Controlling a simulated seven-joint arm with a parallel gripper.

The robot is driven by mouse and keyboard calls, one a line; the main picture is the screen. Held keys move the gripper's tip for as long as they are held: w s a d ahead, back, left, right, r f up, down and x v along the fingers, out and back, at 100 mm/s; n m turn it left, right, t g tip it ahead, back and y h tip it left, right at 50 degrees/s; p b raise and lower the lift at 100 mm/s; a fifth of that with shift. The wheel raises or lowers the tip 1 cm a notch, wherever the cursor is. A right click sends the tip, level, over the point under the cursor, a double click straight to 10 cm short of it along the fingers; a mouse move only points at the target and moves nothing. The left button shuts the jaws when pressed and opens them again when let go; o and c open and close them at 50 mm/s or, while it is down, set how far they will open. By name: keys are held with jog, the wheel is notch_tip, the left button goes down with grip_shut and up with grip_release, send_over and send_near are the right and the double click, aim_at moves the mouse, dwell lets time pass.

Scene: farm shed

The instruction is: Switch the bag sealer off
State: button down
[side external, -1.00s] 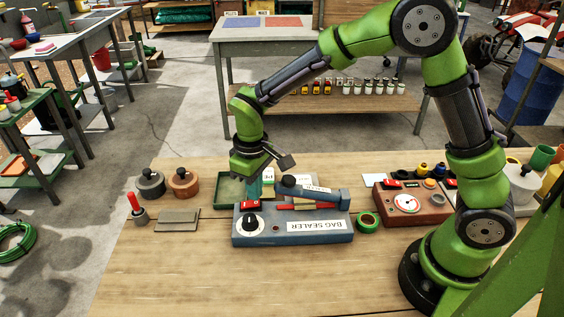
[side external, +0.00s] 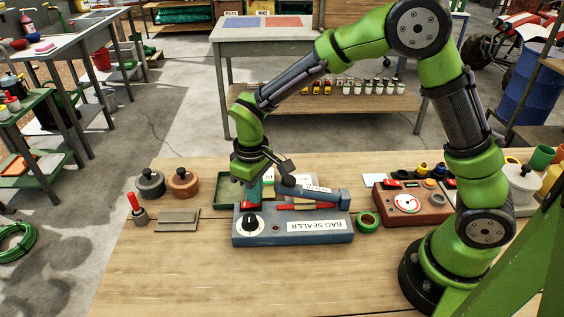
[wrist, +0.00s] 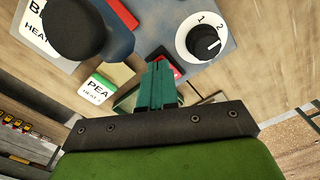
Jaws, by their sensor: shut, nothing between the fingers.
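The bag sealer (side external: 272,238) is a blue-grey box on the wooden bench, labelled BAG SEALER, with a hinged arm (side external: 320,192) raised at an angle over its top. A black-and-white dial (side external: 251,224) sits at its left front; in the wrist view the dial (wrist: 203,38) is marked 1 and 2. A red rocker switch (side external: 248,206) lies behind the dial. My gripper (wrist: 160,72) has its teal fingers shut and empty, pointing down at the red switch (wrist: 172,66). The fingers partly cover the switch; contact and the switch's position cannot be told.
A green tray (side external: 226,203) lies behind the sealer. A green tape roll (side external: 368,222) and a red-brown device with a gauge (side external: 424,212) stand to the right. Two knobbed weights, a red-handled tool (side external: 135,206) and a grey block (side external: 178,226) stand left. The bench front is clear.

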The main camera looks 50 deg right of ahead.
jog(key=shift+f, duration=0.45)
jog(key=shift+r, duration=3.55)
jog(key=shift+s+f, duration=0.1)
jog(key=shift+f, duration=0.2)
jog(key=s+d+r+m+t+y, duration=0.1)
jog(key=s+d+r+m+t, duration=0.2)
jog(key=s+r, duration=0.3)
jog(key=s+d+r+m+t+y, duration=0.1)
jog(key=s+d+r+m+t, duration=0.3)
jog(key=s, duration=0.6)
jog(key=shift+s+d+r, duration=0.25)
jog(key=shift+d+r, duration=0.8)
jog(key=shift+r, duration=0.35)
